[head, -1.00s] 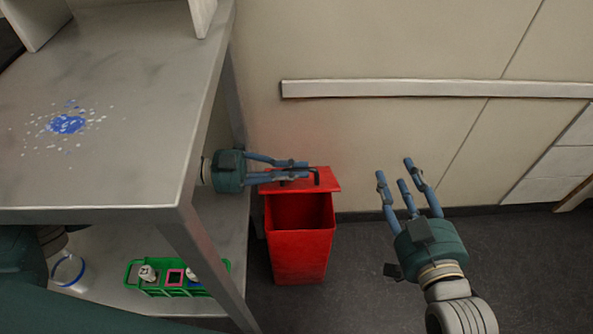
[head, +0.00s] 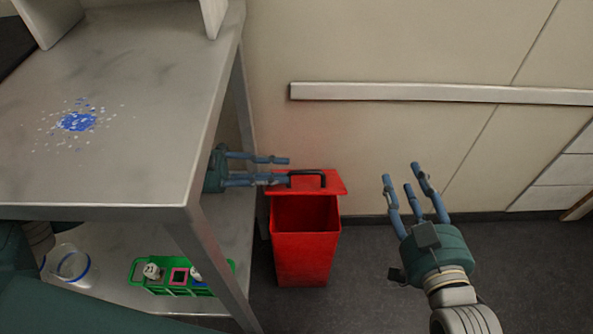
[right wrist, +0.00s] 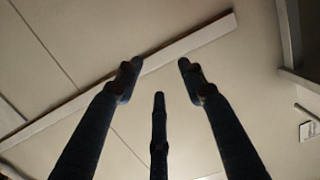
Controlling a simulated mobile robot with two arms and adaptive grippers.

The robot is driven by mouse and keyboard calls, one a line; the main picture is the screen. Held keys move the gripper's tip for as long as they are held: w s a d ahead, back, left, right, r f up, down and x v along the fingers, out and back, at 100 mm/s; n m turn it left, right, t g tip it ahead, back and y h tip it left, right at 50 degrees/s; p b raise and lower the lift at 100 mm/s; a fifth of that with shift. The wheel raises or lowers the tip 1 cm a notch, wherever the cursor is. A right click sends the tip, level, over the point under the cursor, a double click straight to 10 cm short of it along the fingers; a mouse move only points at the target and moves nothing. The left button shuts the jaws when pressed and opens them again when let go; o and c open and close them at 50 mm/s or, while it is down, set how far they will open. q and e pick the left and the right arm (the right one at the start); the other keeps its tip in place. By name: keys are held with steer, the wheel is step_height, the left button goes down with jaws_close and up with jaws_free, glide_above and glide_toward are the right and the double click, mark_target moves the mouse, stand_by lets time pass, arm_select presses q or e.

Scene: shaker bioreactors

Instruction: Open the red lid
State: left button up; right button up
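The red lid (head: 333,184) with its black handle (head: 309,179) stands raised at the back of the red bin (head: 306,258). The bin's mouth is open and its inside looks dark red and empty. My left gripper (head: 288,170) reaches out from under the table top, its fingers spread apart and their tips just left of the handle. No hold on the handle shows. My right gripper (head: 409,174) is open and empty to the right of the bin, fingers pointing up. Its fingers also show spread in the right wrist view (right wrist: 158,80), with nothing between them.
A metal table (head: 150,170) stands left of the bin, with a blue and white spill (head: 77,122) on top. Its lower shelf holds a green rack (head: 139,274) and a clear container (head: 72,265). A rail (head: 440,93) runs along the wall. Floor right of the bin is clear.

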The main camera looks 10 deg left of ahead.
arm_select(q)
steer(key=s+a, duration=0.1)
steer(key=a, duration=0.5)
